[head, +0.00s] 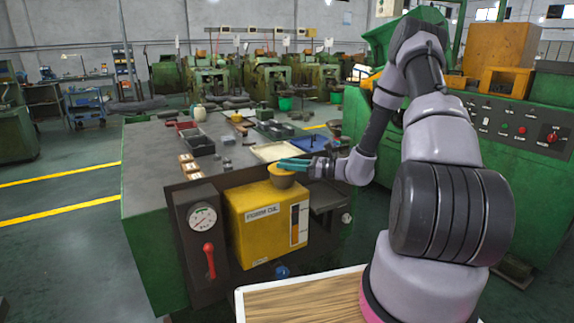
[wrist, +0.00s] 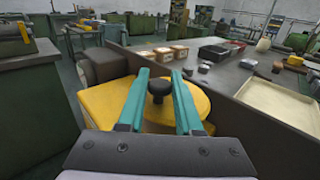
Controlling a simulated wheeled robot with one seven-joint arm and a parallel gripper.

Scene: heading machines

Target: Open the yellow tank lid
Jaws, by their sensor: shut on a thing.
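The yellow tank (head: 262,225) is a box with a label and a level gauge, set into the front of the green machine bench. Its round yellow lid (head: 283,178) is at the tank's top right; it also shows in the wrist view (wrist: 197,100). A black knob (wrist: 160,88) stands on the lid. My gripper (head: 290,163) reaches in from the right with teal fingers. In the wrist view the fingers (wrist: 160,82) are on either side of the knob and shut on it. I cannot tell whether the lid is seated or raised.
A pressure gauge (head: 202,217) and a red lever (head: 209,260) are left of the tank. The bench top (head: 150,150) bears trays and small boxes. A green control cabinet (head: 510,130) stands at the right. Open floor lies to the left.

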